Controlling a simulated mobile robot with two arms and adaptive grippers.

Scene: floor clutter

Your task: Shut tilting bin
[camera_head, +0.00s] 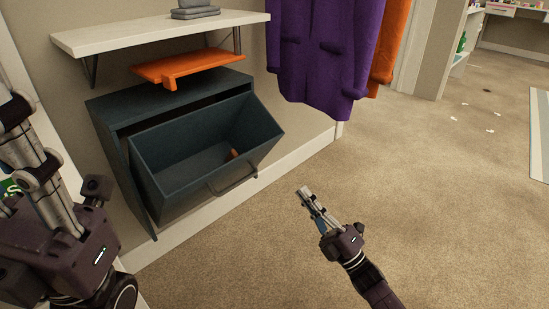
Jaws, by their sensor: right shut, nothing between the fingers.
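The tilting bin (187,181) is a dark blue-grey drawer tipped out of its cabinet (112,119) against the wall. It stands wide open, leaning toward me, with a bar handle (232,178) low on its front. A small orange-brown item (233,154) lies inside it. My right gripper (305,191) is shut and empty over the carpet, to the right of the bin and apart from the handle. My left arm is at the left edge; its fingers are not clearly visible.
An orange shelf-like piece (187,67) sits just above the cabinet, under a white wall shelf (160,31) with grey items. Purple (325,50) and orange (390,40) garments hang to the right. The carpet (440,210) on the right is mostly clear, with small scraps farther back.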

